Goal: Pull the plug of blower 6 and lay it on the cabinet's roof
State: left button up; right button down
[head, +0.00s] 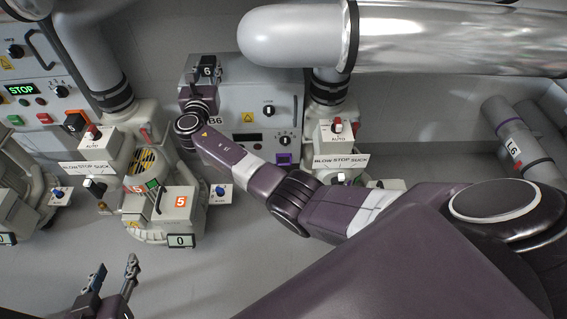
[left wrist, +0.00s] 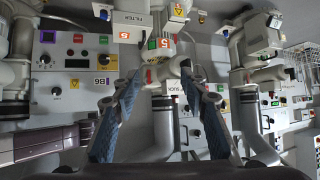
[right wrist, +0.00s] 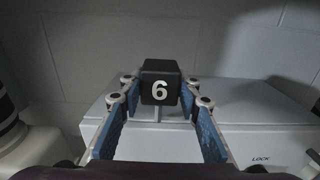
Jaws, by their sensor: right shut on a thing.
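The black plug (head: 207,71), marked with a white 6, is at the top edge of the grey B6 cabinet (head: 226,98). My right gripper (head: 206,78) is shut on it. In the right wrist view the plug (right wrist: 160,86) sits between the fingertips, with the cabinet's pale roof (right wrist: 230,101) around and behind it. I cannot tell whether the plug touches the roof. My left gripper (head: 115,277) is open and empty at the lower left, away from the cabinet; its spread fingers also show in the left wrist view (left wrist: 163,88).
Blower 5 (head: 172,212) stands on the floor left of my right arm. A large metal pipe (head: 440,40) runs across the upper right. Another control panel (head: 25,90) is at the far left. My right arm covers the right-centre of the head view.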

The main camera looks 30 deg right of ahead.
pick_arm(q)
jog(key=shift+w+d+r+t+b, duration=0.2)
jog(key=shift+w+r+t, duration=0.25)
jog(key=shift+r, duration=0.2)
jog(key=shift+w+d+r+t+b, duration=0.1)
jog(key=shift+w+d+r+t, duration=0.1)
jog(key=shift+w+r+t, duration=0.25)
pick_arm(e)
jog(key=shift+f, duration=0.3)
dwell(0.7)
pick_arm(q)
jog(key=shift+w+d+r+t+h, duration=0.25)
jog(key=shift+w+r, duration=0.2)
jog(key=shift+r, duration=0.3)
jog(key=shift+w+d+r+t+h, duration=0.15)
jog(key=shift+w+r+t, duration=0.25)
jog(key=shift+r, duration=0.35)
pick_arm(e)
jog(key=shift+f, duration=0.35)
pick_arm(q)
jog(key=shift+w+d+r+t+h+b, duration=0.15)
jog(key=shift+w+r+t+b, duration=0.15)
jog(key=shift+r, duration=0.4)
jog(key=shift+w+d+r+t+h+b, duration=0.15)
jog(key=shift+r+t+b, duration=0.15)
jog(key=shift+r, duration=0.4)
pick_arm(e)
jog(key=shift+f, duration=0.35)
dwell(0.5)
